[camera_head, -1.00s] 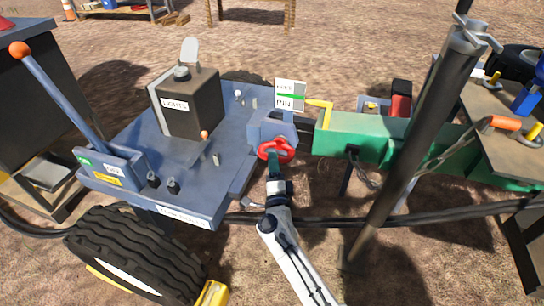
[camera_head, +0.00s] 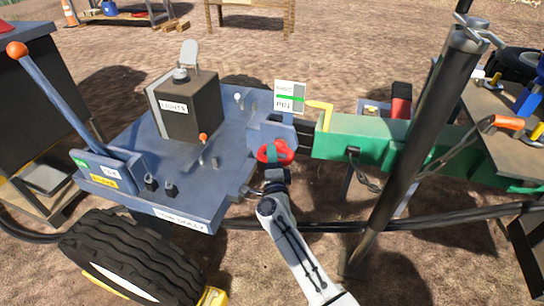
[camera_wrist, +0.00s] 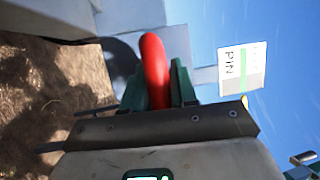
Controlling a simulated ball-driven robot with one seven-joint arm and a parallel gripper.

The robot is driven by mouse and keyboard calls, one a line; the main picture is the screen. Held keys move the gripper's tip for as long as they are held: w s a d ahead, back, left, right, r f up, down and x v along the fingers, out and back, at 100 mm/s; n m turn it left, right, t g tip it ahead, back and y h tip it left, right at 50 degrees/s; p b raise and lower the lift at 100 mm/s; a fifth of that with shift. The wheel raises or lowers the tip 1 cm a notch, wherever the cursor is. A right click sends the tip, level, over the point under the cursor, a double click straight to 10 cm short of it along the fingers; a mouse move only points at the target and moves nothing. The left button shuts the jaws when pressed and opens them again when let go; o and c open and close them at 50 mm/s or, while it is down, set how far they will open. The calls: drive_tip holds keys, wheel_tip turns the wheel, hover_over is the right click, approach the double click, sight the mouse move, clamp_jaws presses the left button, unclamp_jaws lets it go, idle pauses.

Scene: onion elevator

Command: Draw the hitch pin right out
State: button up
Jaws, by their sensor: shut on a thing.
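The hitch pin's red handle (camera_head: 284,147) shows at the front of the blue hitch block (camera_head: 268,132). My gripper (camera_head: 272,155) is at the handle, with its white and dark wrist below. In the wrist view the red handle (camera_wrist: 154,50) stands upright between the two green fingers of my gripper (camera_wrist: 158,88), which are shut on it. The pin's shank is hidden, so how far it sits in the hitch cannot be told. The white sign (camera_head: 290,97) with a green bar reads PIN and stands above the hitch; it also shows in the wrist view (camera_wrist: 240,68).
A green drawbar (camera_head: 365,140) runs right from the hitch. A dark slanting post (camera_head: 420,135) stands right of my arm. The blue deck (camera_head: 140,185) with a brown lights box (camera_head: 188,105) and levers lies left. A tyre (camera_head: 130,260) is at lower left. Open dirt lies below.

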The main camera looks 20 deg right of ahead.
clamp_jaws()
drive_tip(key=s+a+p, duration=0.6)
drive_tip(key=s+a, duration=0.2)
drive_tip(key=s, duration=0.3)
drive_tip(key=shift+f+p, duration=0.2)
drive_tip(key=shift+p, duration=0.15)
drive_tip(key=shift+o, duration=2.4)
unclamp_jaws()
drive_tip(key=shift+r, duration=0.1)
drive_tip(key=shift+o, duration=0.4)
